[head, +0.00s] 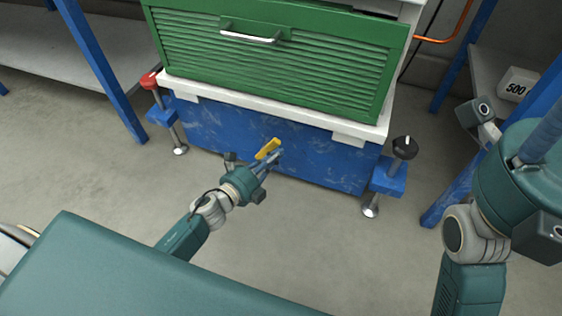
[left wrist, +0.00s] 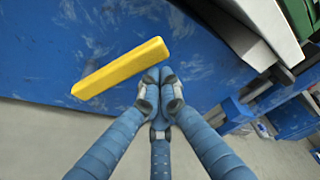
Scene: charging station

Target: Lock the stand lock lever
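The yellow lock lever (head: 268,149) is on the front of the blue stand base (head: 330,158), below the green cabinet. It is tilted, with its right end higher. In the left wrist view, the lever (left wrist: 120,68) runs from lower left to upper right, its right end close by my fingertips. My left gripper (head: 277,156) is at the lever, its fingers drawn together; they also meet in the left wrist view (left wrist: 160,90). The lever is not between them, and I cannot tell whether they touch it. My right gripper (head: 545,135) is partly cut off at the right edge.
The green shuttered cabinet (head: 290,65) stands on a white ledge above the base. A red knob (head: 150,80) and a black knob (head: 405,147) top levelling feet at either side. Blue-legged shelves flank the station. The floor (head: 330,235) in front is clear.

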